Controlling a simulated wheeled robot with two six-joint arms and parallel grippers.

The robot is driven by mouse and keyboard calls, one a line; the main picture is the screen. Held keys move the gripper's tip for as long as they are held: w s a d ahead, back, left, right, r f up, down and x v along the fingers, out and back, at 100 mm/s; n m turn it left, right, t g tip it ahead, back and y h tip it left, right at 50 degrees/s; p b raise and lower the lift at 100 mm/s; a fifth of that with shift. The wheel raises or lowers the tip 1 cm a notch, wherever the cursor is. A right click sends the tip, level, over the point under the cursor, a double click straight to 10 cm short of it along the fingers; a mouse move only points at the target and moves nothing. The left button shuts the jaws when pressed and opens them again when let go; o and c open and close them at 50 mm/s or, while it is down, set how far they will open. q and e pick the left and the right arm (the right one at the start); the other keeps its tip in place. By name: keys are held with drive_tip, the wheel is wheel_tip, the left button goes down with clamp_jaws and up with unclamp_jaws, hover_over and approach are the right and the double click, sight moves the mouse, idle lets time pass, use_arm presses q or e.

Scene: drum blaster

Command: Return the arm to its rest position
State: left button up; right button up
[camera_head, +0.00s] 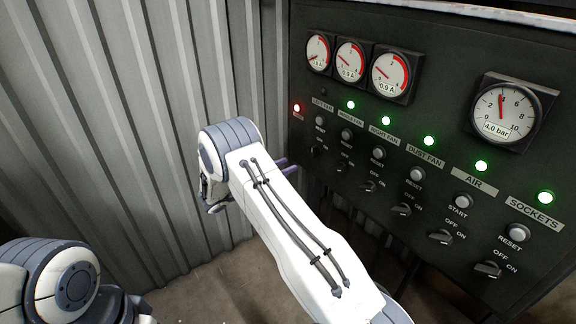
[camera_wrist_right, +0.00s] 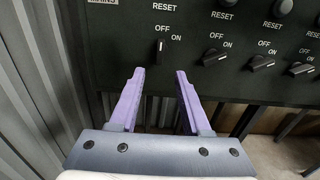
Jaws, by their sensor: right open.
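My right arm (camera_head: 285,225) reaches from the bottom of the head view toward the left end of the dark control panel (camera_head: 405,130). In that view the purple fingers of my right gripper (camera_head: 284,166) show only partly beyond the wrist. In the right wrist view the gripper (camera_wrist_right: 160,74) is open, with nothing between its fingers. Its fingertips point at the panel's lower edge, just below the leftmost switch (camera_wrist_right: 160,50); I cannot tell whether they touch the panel. That switch's handle stands upright, while its neighbour (camera_wrist_right: 214,57) is tilted. My left gripper is not in view.
Round gauges (camera_head: 390,72) sit above. A corrugated metal wall (camera_head: 120,110) stands close on the left. Open floor (camera_head: 215,283) shows below.

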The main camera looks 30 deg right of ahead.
idle(0.3)
drive_tip(key=s+a+r+m+y+p, duration=0.4)
drive_tip(key=s+a+r+y, duration=0.2)
drive_tip(key=s+a, duration=0.4)
drive_tip(key=s+a+r+m+y+p, duration=0.3)
drive_tip(key=s+a+r+y, duration=0.3)
drive_tip(key=s+a, duration=0.5)
drive_tip(key=s+a+r+m+g+y+p, duration=0.1)
drive_tip(key=s+a+r+m+y+p, duration=0.3)
drive_tip(key=s+a, duration=0.7)
drive_tip(key=s+r+y, duration=0.2)
drive_tip(key=s+y, duration=0.1)
drive_tip(key=shift+a+m+p, duration=0.25)
drive_tip(key=shift+m+p, duration=0.05)
drive_tip(key=shift+m, duration=0.1)
drive_tip(key=shift+s+d, duration=0.1)
drive_tip(key=shift+s, duration=0.05)
